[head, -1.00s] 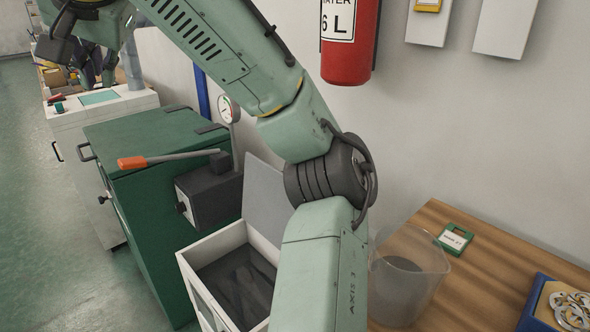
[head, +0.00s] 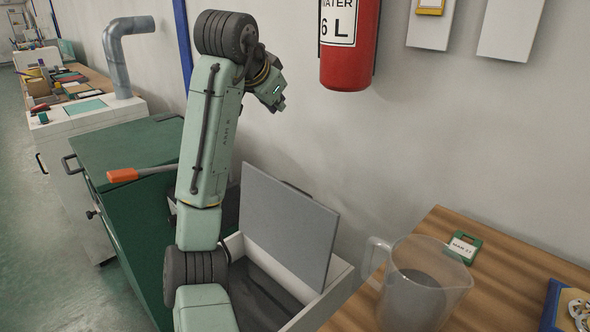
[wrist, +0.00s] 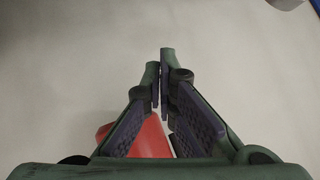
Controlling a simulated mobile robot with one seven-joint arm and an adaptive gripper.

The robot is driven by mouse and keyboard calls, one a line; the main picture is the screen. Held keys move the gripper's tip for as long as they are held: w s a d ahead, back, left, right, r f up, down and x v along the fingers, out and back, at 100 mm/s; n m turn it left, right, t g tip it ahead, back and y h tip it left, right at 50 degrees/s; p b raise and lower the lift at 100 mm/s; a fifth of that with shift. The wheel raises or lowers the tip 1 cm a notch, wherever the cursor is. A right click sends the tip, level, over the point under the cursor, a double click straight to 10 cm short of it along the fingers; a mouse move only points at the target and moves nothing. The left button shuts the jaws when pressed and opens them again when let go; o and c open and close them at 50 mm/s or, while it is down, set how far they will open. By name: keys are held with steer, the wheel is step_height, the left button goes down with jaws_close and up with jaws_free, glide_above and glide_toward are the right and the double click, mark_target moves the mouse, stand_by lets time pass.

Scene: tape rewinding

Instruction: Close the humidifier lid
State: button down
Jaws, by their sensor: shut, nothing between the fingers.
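The humidifier is a white open-topped box (head: 340,277) with a dark inside, low in the middle of the head view. Its flat grey lid (head: 287,225) stands raised and nearly upright at the back, near the wall. My arm covers the left part of the box and edges the lid's left side. My gripper (head: 277,103) is above the lid, in front of the wall and apart from the lid. In the wrist view my gripper (wrist: 160,75) has its fingertips together with nothing held. The lid does not show in the wrist view.
A green cabinet (head: 125,150) with an orange-handled lever (head: 124,175) stands left of the box. A wooden table (head: 490,265) with a clear jug (head: 420,290) is at right. A red fire extinguisher (head: 349,45) hangs on the wall, close right of my gripper.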

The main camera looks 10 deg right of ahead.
steer(key=s+d+f+g+h+p, duration=0.1)
steer(key=d+f+g, duration=0.1)
steer(key=f, duration=0.7)
steer(key=d+f+g+p, duration=0.1)
steer(key=d+f+g, duration=0.1)
steer(key=f, duration=0.7)
steer(key=shift+s+d+g+h+p, duration=0.3)
steer(key=shift+s+d+h+p, duration=0.05)
steer(key=shift+s+d+h, duration=0.05)
steer(key=shift+a, duration=0.1)
